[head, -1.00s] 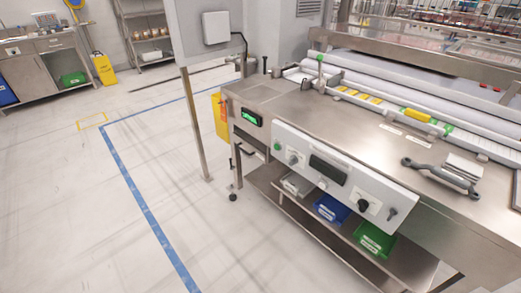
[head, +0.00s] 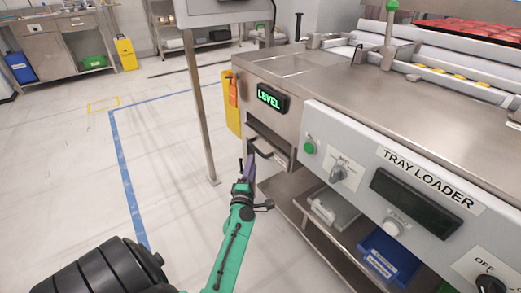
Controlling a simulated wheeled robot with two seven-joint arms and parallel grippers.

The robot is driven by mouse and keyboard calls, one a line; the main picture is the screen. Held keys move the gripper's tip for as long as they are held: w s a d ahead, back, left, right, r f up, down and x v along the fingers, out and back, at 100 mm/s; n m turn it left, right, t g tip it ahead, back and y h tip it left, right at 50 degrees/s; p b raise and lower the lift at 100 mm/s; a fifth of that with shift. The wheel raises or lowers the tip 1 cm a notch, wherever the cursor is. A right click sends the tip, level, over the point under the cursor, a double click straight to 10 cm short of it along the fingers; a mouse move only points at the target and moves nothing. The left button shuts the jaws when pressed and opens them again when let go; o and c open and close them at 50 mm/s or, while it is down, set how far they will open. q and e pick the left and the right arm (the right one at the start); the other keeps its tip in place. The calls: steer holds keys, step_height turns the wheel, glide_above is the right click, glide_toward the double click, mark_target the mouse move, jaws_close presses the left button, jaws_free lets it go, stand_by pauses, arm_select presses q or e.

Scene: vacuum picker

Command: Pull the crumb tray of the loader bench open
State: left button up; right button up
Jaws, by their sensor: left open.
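The loader bench (head: 440,70) is a steel bench with a white "TRAY LOADER" panel on its front. The crumb tray (head: 281,158) sits in a slot at the bench's left end, below the green "LEVEL" display. Its dark bar handle (head: 261,153) faces left. My left gripper (head: 247,165), on a green arm, is open and just left of and slightly below the handle. One purple finger shows near the handle. I cannot tell whether it touches the handle. Part of the tray is hidden inside the bench. My right gripper is out of view.
A steel post (head: 201,125) stands left of the bench. A lower shelf holds a grey bin (head: 333,208) and a blue bin (head: 388,257). The floor to the left is clear, with blue tape (head: 125,170).

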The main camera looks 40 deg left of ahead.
mark_target(256, 148)
arm_select(q)
steer(key=x, duration=0.8)
steer(key=shift+w+f+b, duration=0.1)
steer(key=shift+b, duration=0.2)
jaws_close()
stand_by(0.8)
